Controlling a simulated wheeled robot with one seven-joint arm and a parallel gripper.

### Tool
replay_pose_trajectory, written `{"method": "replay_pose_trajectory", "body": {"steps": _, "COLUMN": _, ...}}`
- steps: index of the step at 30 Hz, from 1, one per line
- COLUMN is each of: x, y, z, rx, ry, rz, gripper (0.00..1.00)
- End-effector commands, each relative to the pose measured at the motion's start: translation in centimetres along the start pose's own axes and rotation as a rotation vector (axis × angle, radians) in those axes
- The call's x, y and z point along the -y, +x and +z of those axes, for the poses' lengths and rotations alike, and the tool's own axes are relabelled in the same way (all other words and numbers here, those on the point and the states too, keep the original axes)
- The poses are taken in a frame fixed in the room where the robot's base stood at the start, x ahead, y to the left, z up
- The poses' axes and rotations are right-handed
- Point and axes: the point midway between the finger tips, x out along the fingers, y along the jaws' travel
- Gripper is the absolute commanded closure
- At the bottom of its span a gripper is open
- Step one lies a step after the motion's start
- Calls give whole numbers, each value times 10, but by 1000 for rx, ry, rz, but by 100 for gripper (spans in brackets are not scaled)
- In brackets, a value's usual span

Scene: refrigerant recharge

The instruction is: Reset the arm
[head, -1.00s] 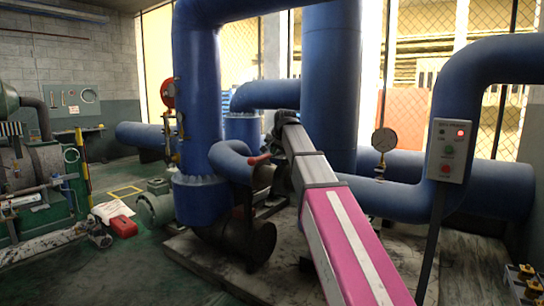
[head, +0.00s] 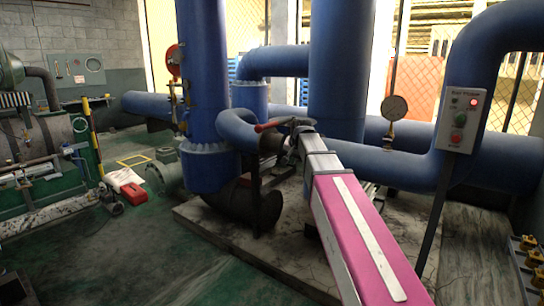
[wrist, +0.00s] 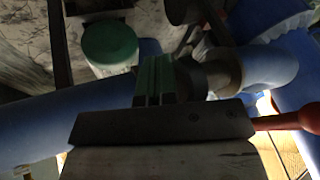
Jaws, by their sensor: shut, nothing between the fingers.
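My gripper (wrist: 154,78) shows in the wrist view as two green finger pads side by side, closed together with nothing between them, above a dark plate. In the head view my pink and grey arm reaches up from the lower right to a blue pipe elbow (head: 237,128). The arm's dark end is close to a red valve handle (head: 272,125) beside that elbow. The red handle (wrist: 292,120) also shows at the right of the wrist view. The fingers are hidden in the head view, and I cannot tell whether the gripper touches the valve or pipe.
A control box (head: 462,119) with a lit red lamp stands at right on a post. A pressure gauge (head: 394,108) rises from a blue pipe. A red container (head: 134,193) lies on the floor at left. A green round cap (wrist: 110,42) shows in the wrist view.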

Motion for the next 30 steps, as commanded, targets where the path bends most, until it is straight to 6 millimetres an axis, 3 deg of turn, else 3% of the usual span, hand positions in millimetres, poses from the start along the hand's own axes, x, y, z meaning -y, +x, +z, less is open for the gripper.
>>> {"method": "replay_pose_trajectory", "body": {"steps": 1, "x": -16, "y": 15, "z": 19, "rx": 22, "ry": -12, "rz": 17, "gripper": 100}}
{"method": "replay_pose_trajectory", "body": {"steps": 6, "x": -60, "y": 58, "z": 66, "rx": 87, "ry": -60, "rz": 66, "gripper": 100}}
{"method": "replay_pose_trajectory", "body": {"steps": 15, "x": -134, "y": 116, "z": 157, "rx": 211, "ry": -145, "rz": 137, "gripper": 100}}
{"method": "replay_pose_trajectory", "body": {"steps": 21, "x": -181, "y": 142, "z": 221, "rx": 299, "ry": -203, "rz": 175, "gripper": 100}}
{"method": "replay_pose_trajectory", "body": {"steps": 30, "x": -237, "y": 162, "z": 307, "rx": 420, "ry": -278, "rz": 209, "gripper": 100}}
